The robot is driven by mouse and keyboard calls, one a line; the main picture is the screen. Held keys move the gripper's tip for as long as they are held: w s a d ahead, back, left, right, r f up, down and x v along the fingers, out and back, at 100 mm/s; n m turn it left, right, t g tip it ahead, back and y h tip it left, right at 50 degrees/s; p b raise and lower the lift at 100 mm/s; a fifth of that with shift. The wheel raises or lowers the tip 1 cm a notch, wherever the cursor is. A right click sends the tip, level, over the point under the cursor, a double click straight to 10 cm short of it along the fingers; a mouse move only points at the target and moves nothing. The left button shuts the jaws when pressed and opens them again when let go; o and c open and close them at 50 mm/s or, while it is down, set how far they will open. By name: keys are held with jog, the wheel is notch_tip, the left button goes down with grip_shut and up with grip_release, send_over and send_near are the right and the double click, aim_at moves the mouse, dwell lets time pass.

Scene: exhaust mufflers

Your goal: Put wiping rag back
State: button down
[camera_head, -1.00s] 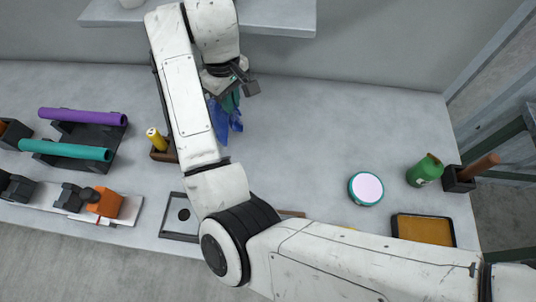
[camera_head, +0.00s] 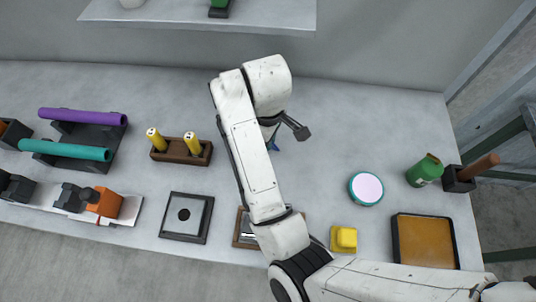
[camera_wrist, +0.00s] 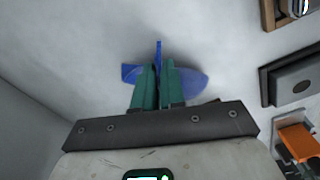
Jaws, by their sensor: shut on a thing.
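The wiping rag (camera_wrist: 188,78) is a blue cloth, pinched between the green fingers of my gripper (camera_wrist: 158,72) and spread out to both sides of them in the wrist view. In the head view only a small blue piece of the rag (camera_head: 273,144) shows beside my arm, over the middle of the table; my arm hides the rest and most of the gripper. I cannot tell how far the rag is above the grey tabletop.
The tabletop (camera_head: 325,130) is clear around the rag. A wooden block (camera_head: 180,152) with yellow-topped items stands left. A round teal-rimmed disc (camera_head: 366,189), a green can (camera_head: 424,170), a yellow piece (camera_head: 344,239) and an orange tray (camera_head: 425,242) are right. A wall shelf (camera_head: 270,15) is behind.

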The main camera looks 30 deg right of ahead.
jog(key=shift+s+d+f, duration=0.6)
jog(key=shift+s+f, duration=0.25)
jog(key=shift+s, duration=0.15)
jog(key=shift+s+d+f, duration=0.55)
jog(key=shift+s+f, duration=0.3)
jog(key=shift+s, duration=0.2)
jog(key=shift+s+d+f, duration=0.6)
jog(key=shift+s+f, duration=0.25)
jog(key=shift+s, duration=0.15)
jog(key=c, duration=0.9)
grip_release()
jog(key=shift+r, duration=0.1)
jog(key=r+p, duration=0.2)
jog(key=s+r+p, duration=0.1)
jog(key=shift+d, duration=0.3)
jog(key=shift+a+p, duration=0.1)
jog(key=shift+p, duration=0.2)
